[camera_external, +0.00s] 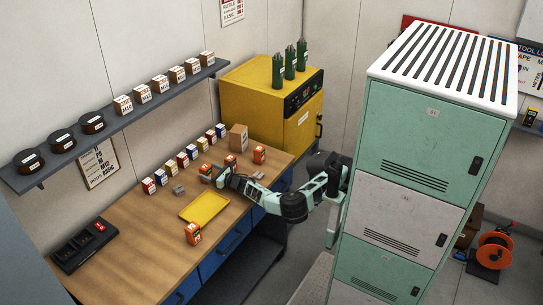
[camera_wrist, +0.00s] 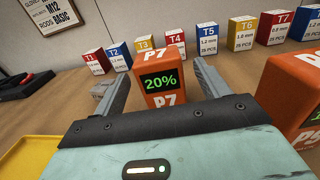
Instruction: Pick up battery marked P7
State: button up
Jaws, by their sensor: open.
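The orange battery marked P7 (camera_wrist: 160,75) stands upright on the workbench, its green display reading 20%. In the wrist view it is between the two fingers of my gripper (camera_wrist: 162,70), with a gap on each side. Its lower part is hidden behind the gripper body. In the external view the P7 battery (camera_external: 205,171) appears at the tip of my gripper (camera_external: 219,178), partly covered by it. My gripper is open and holds nothing.
Another orange battery (camera_wrist: 293,95) stands close on the right. Several small labelled boxes (camera_wrist: 204,41) form a row behind P7. A yellow tray (camera_external: 204,207) lies in front, with an orange battery (camera_external: 192,232) beside it. Grey blocks (camera_external: 178,189) lie on the workbench (camera_external: 130,235).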

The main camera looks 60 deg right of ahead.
aim_at(203, 169)
jog(key=w, duration=0.4)
jog(key=shift+w+a, duration=0.15)
jog(key=shift+w, duration=0.15)
jog(key=shift+c, duration=0.3)
jog(key=c, duration=1.1)
jog(key=shift+c, duration=0.6)
jog(key=shift+r, duration=0.1)
